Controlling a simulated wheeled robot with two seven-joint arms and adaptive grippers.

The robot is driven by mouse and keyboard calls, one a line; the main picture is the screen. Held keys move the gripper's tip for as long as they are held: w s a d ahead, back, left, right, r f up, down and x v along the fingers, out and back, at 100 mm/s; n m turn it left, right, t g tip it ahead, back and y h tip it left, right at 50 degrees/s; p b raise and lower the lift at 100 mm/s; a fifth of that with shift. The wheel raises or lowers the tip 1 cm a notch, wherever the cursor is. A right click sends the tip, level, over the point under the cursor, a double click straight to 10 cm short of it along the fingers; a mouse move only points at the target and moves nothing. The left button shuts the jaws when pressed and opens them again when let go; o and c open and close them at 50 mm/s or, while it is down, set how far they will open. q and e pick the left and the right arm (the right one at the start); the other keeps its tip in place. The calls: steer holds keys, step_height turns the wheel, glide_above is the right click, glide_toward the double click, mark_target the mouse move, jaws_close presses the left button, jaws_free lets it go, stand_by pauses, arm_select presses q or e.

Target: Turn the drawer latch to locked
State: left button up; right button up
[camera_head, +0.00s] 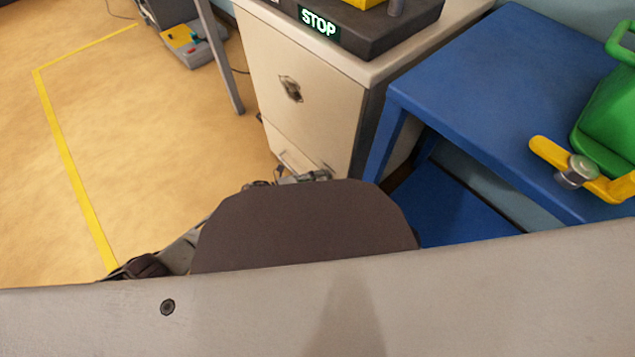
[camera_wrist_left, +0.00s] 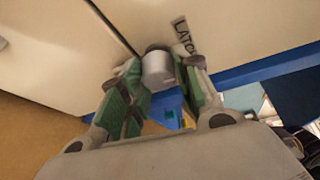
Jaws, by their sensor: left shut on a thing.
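The cream drawer cabinet (camera_head: 312,75) stands at the upper middle of the head view. A pale, rounded latch knob (camera_wrist_left: 157,68) sits just beside the label, near a dark seam between panels. My left gripper (camera_wrist_left: 158,88) has its green-padded fingers on both sides of this knob and is shut on it. In the head view my left gripper (camera_head: 300,178) shows only in part at the cabinet's lower front; my own body hides the rest and the latch. My right gripper is not in view.
A blue table (camera_head: 500,75) stands right of the cabinet, with a green container (camera_head: 610,120) and a yellow-handled item (camera_head: 600,182) on it. A dark box with a STOP sign (camera_head: 319,22) is on the cabinet. Open floor (camera_head: 150,130) lies left.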

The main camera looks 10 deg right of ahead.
arm_select(q)
steer(key=shift+a+f+n, duration=0.1)
steer(key=shift+n, duration=0.2)
steer(key=o, duration=1)
steer(key=v, duration=1.2)
steer(key=shift+w, duration=0.1)
stand_by(0.6)
